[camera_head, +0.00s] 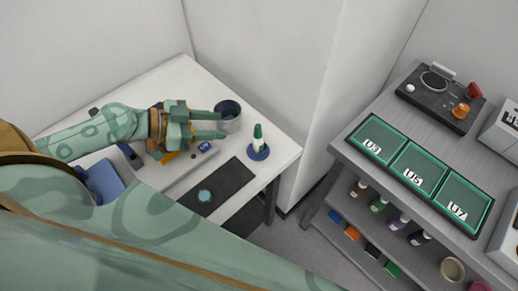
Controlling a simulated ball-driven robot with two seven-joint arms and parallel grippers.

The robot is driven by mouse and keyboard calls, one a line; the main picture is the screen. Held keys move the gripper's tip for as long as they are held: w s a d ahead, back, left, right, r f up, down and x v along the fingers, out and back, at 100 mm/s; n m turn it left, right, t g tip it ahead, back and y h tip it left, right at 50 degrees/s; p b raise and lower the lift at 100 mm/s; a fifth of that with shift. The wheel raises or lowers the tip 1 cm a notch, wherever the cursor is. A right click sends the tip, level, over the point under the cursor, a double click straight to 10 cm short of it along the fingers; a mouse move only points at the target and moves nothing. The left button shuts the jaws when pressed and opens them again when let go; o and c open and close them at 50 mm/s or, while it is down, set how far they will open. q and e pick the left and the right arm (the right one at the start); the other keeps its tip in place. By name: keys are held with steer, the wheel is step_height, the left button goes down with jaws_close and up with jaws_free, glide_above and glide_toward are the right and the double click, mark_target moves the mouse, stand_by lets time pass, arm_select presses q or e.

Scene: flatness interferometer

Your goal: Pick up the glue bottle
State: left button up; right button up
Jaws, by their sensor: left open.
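My left gripper (223,125) is over the table to the left of the bottle. Its two fingers are apart and point right towards the bottle, with a gap between fingertips and bottle. I see nothing held between them. My right gripper is not in view.
A dark-mouthed grey cup (229,121) stands close behind the fingertips. A black mat (226,183) with a teal disc lies in front. A grey shelf unit (346,151) at right carries green-edged trays and several small bottles. A blue object (101,181) is at left.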

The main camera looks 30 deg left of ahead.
mark_target(257, 126)
arm_select(q)
steer(key=p+x, duration=0.2)
steer(key=x, duration=0.3)
steer(key=p+x, duration=0.1)
steer(key=x, duration=0.5)
steer(key=shift+w+d+r+p, duration=0.1)
steer(key=shift+w+d+p, duration=0.15)
steer(key=shift+d+p, duration=0.1)
steer(key=shift+w+d, duration=0.1)
steer(key=shift+w, duration=0.05)
jaws_close()
